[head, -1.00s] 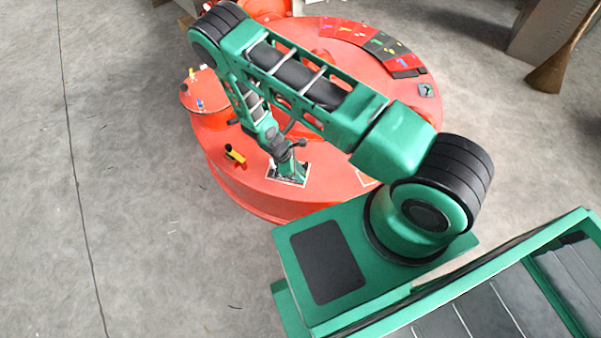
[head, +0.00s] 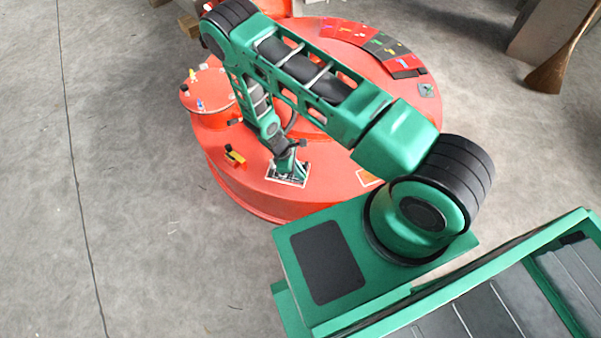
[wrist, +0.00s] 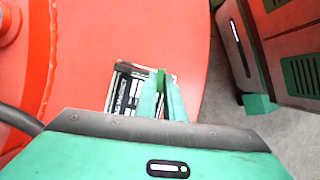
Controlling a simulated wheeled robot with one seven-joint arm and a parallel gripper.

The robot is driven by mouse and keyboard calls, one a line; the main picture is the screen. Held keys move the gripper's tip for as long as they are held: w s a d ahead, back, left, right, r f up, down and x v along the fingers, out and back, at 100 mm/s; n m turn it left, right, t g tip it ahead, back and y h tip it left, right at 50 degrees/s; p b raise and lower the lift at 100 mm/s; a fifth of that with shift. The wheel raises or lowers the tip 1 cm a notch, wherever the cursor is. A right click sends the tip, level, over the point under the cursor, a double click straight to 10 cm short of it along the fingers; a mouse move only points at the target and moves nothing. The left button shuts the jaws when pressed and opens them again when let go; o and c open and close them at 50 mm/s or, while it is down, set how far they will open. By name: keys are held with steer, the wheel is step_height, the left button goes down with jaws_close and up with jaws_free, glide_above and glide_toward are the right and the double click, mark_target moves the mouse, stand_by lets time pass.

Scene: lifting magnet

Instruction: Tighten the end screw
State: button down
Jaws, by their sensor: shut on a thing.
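My gripper (head: 288,170) points down at a white-bordered plate (head: 300,182) on the near side of the red round magnet (head: 235,190). In the wrist view, the two pale green fingers of my gripper (wrist: 162,95) are close together around a small bright green piece (wrist: 161,78). This piece may be the end screw; its shape is mostly hidden by the fingers. The plate with black and white markings (wrist: 124,88) lies just beneath and to the left of the fingers.
A yellow and black fitting (head: 234,156) stands left of my gripper on the magnet. A red round housing (head: 208,90) with small coloured parts is further left. Coloured panels (head: 385,45) lie at the back right. Bare concrete floor surrounds the magnet.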

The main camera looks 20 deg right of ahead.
steer(key=m, duration=0.2)
steer(key=m+g+y, duration=0.1)
steer(key=m, duration=0.2)
steer(key=shift+w+d+m+y, duration=0.15)
steer(key=shift+w+m+y, duration=0.15)
steer(key=shift+w, duration=0.05)
steer(key=m, duration=0.2)
steer(key=m+g+y, duration=0.1)
steer(key=m, duration=0.1)
steer(key=shift+w+d+m+y, duration=0.1)
steer(key=shift+m+y, duration=0.2)
steer(key=shift+m, duration=0.4)
steer(key=c, duration=2)
jaws_free()
steer(key=shift+w, duration=0.1)
steer(key=shift+o, duration=0.7)
steer(key=shift+s, duration=0.2)
steer(key=v, duration=1)
steer(key=shift+w+r, duration=0.3)
steer(key=shift+r, duration=0.05)
steer(key=shift+d, duration=0.1)
